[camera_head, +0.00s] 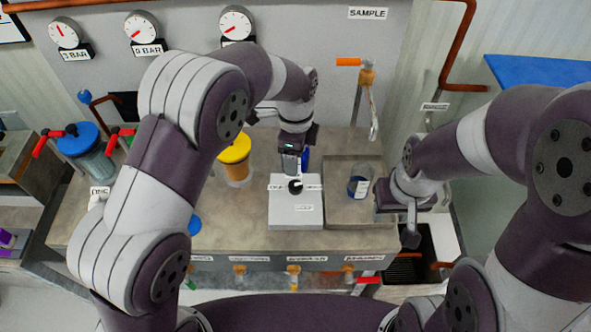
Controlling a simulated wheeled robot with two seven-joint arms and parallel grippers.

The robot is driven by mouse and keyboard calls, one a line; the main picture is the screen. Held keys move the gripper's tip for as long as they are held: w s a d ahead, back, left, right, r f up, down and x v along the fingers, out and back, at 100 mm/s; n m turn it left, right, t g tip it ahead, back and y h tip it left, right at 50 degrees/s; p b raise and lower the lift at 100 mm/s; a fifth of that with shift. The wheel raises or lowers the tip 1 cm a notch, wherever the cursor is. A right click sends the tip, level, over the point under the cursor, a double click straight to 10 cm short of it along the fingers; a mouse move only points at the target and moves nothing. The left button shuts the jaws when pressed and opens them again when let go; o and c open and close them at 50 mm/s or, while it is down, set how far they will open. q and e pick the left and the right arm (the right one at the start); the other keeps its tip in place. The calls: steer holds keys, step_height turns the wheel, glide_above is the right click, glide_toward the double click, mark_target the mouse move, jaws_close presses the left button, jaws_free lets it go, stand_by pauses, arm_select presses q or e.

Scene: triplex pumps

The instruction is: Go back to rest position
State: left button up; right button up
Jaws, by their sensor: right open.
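My right gripper (398,222) is at the right edge of the bench, pointing down beside a small glass beaker (359,187) with blue contents and a white label. It is open and appears empty, apart from the beaker. My left arm arches over the bench from the left, and its gripper (291,160) points down behind a white switch box (296,214) with a black knob. The left fingertips are partly hidden, and a small blue thing (305,160) shows beside them, so its opening cannot be told.
A yellow-lidded vessel (236,158) and a blue-lidded vessel (78,140) stand to the left. An orange-handled sample tap (366,78) rises at the back. Dials (236,24) line the rear wall. Copper pipes (455,60) run at right. A dark grate (405,270) lies below the right gripper.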

arm_select(q)
steer(key=shift+r, duration=0.6)
